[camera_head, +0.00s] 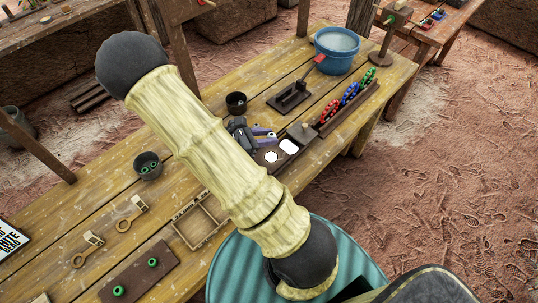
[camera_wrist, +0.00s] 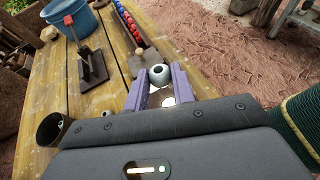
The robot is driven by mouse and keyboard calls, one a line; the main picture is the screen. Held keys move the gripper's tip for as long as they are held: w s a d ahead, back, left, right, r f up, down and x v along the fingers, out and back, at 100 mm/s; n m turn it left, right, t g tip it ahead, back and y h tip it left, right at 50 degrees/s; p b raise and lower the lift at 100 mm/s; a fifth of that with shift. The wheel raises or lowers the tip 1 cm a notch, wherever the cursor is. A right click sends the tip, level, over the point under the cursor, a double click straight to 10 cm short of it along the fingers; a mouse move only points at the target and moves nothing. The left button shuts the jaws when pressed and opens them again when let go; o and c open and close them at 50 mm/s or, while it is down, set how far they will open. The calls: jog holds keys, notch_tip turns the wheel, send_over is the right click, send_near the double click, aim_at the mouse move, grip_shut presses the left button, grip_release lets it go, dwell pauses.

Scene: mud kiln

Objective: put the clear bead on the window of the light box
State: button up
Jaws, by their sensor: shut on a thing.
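My gripper (camera_head: 266,135) has purple fingers and hangs over the bench beside the light box. In the wrist view my gripper (camera_wrist: 159,80) is shut on a pale, round bead (camera_wrist: 159,72) with a dark hole, held at the fingertips. This looks like the clear bead; I cannot make it out surely in the head view. The light box's bright white window (camera_head: 289,146) lies just right of the fingers, with a second bright patch (camera_head: 271,157) below left. In the wrist view, part of the glowing window (camera_wrist: 168,101) shows between the fingers, partly hidden by them.
A blue bucket (camera_head: 337,50), a dark stand (camera_head: 290,97) and a rack of red, blue and green beads (camera_head: 347,94) stand toward the far end. A dark cup (camera_head: 236,103) is near my gripper. A wooden frame tray (camera_head: 200,220) lies nearer.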

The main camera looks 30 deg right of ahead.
send_over(265, 159)
jog(key=f, duration=0.5)
jog(key=shift+d, duration=0.2)
jog(key=shift+f+p, duration=0.35)
jog(key=shift+f, duration=1.7)
jog(key=shift+f, duration=0.15)
jog(key=o, duration=1)
jog(key=shift+a+r, duration=0.15)
jog(key=shift+r, duration=0.05)
jog(key=b+v, duration=0.1)
jog(key=v, duration=1)
jog(key=shift+a+r, duration=0.2)
jog(key=shift+a, duration=0.15)
